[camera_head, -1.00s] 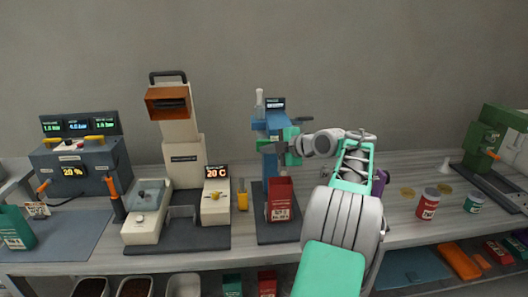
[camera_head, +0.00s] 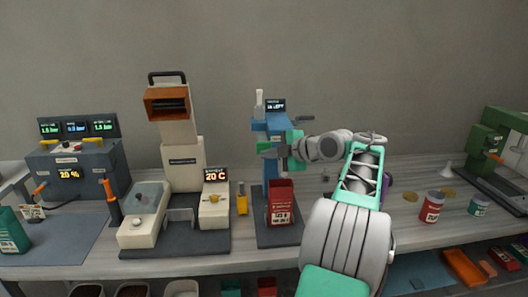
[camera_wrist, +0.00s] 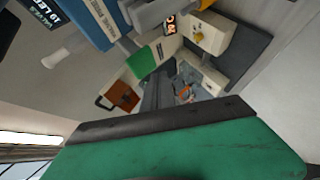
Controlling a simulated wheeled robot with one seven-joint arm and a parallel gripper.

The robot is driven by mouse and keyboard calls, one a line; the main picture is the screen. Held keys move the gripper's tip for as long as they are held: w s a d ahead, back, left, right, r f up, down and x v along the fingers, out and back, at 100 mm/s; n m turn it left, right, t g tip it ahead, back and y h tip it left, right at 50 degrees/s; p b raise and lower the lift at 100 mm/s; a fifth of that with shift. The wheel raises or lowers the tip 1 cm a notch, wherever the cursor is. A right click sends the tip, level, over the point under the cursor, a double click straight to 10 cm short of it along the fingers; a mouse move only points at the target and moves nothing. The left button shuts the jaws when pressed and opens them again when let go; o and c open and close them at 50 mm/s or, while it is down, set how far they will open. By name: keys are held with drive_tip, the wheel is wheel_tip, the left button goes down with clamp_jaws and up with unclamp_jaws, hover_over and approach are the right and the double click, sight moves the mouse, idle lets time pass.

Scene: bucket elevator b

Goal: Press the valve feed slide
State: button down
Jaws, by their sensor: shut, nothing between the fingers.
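The blue valve machine (camera_head: 272,123) stands upright at the middle of the bench, with a white tube on top and a small lit display (camera_head: 275,105). In the wrist view its labelled blue side (camera_wrist: 92,22) shows at the upper left, close to my gripper. I cannot tell whether the fingers touch the machine. I cannot pick out the feed slide for certain; my gripper hides part of the machine's front.
A cream machine (camera_head: 181,150) with an orange top stands left of the blue one, and a yellow item (camera_head: 242,200) stands between. A grey console (camera_head: 75,170) is at the far left. A red can (camera_head: 431,206) and a green press (camera_head: 498,150) stand right.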

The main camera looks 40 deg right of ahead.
drive_tip(key=shift+s+a+b, duration=0.65)
drive_tip(key=shift+s+b, duration=0.2)
drive_tip(key=shift+s, duration=0.05)
drive_tip(key=shift+s+a+b, duration=0.6)
drive_tip(key=shift+s+b, duration=0.2)
drive_tip(key=shift+s, duration=0.1)
